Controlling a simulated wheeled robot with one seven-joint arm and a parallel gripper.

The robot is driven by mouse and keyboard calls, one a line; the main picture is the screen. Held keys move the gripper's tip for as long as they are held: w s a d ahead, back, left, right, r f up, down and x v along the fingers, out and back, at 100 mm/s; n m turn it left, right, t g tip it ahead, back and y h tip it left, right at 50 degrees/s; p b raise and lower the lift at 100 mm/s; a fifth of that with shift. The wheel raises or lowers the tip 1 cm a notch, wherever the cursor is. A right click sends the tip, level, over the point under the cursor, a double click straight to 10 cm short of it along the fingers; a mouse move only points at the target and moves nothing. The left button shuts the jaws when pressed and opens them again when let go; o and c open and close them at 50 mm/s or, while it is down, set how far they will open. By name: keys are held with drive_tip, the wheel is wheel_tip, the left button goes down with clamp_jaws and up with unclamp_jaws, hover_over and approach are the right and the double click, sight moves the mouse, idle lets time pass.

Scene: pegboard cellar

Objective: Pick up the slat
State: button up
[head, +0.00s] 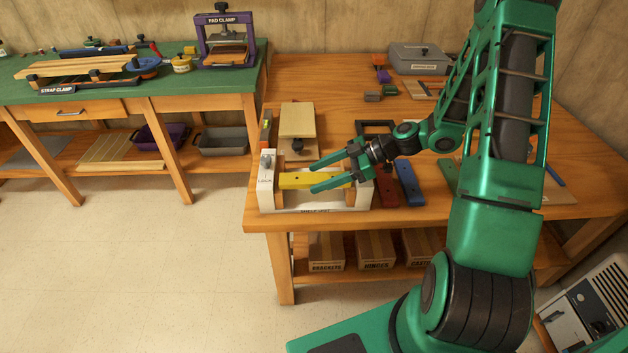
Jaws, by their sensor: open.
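A yellow slat (292,181) lies level across a white fixture (265,197) near the front left of the right-hand workbench. A red slat (387,190), a blue slat (409,186) and a green slat (449,176) lie side by side to the right of the fixture. My gripper (313,177) is open, with its two green fingers pointing left over the yellow slat. The fingers partly hide the slat's middle and right part. I cannot tell whether they touch it or hover above it.
A wooden block with a dark knob (298,122) stands just behind the fixture. A dark square frame (375,128) lies near my wrist. A grey toolbox (418,60) stands at the back. Labelled boxes (326,252) sit on the lower shelf. The bench's back left is clear.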

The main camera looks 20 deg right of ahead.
drive_tip(key=c, duration=1.2)
drive_tip(key=shift+r, duration=0.15)
